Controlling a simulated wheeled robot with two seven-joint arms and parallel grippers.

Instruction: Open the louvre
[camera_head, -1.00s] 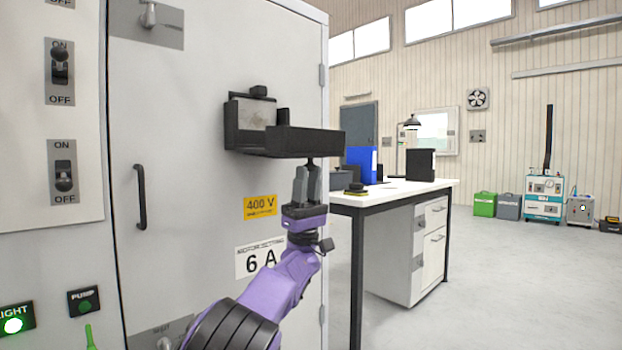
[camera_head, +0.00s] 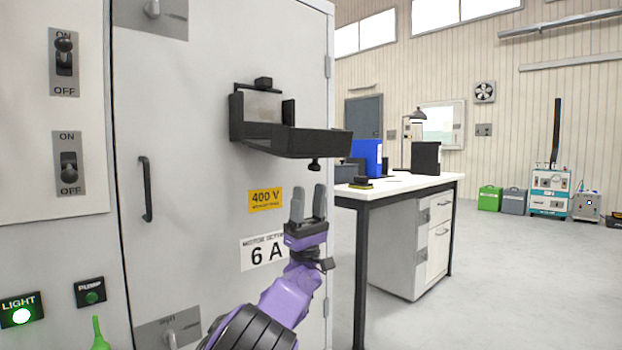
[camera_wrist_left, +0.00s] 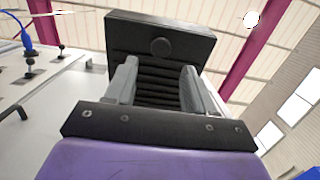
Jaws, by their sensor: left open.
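The louvre is a dark box on the grey cabinet door; its front flap (camera_head: 300,141) is tilted down and out, baring a light opening (camera_head: 263,107) behind it. A small dark knob (camera_head: 314,165) hangs under the flap's outer end. In the left wrist view the flap (camera_wrist_left: 190,45) fills the space beyond the fingers, with its round knob (camera_wrist_left: 160,47) between and past the fingertips. My left gripper (camera_head: 308,200) is open and empty, just below the knob and apart from it; its fingers also show in the left wrist view (camera_wrist_left: 159,82). My right gripper is not in view.
The cabinet door has a black handle (camera_head: 146,189) and a yellow 400 V label (camera_head: 265,200). Toggle switches (camera_head: 67,160) are at the left. A white-topped desk (camera_head: 400,188) stands to the right, with open floor beyond it.

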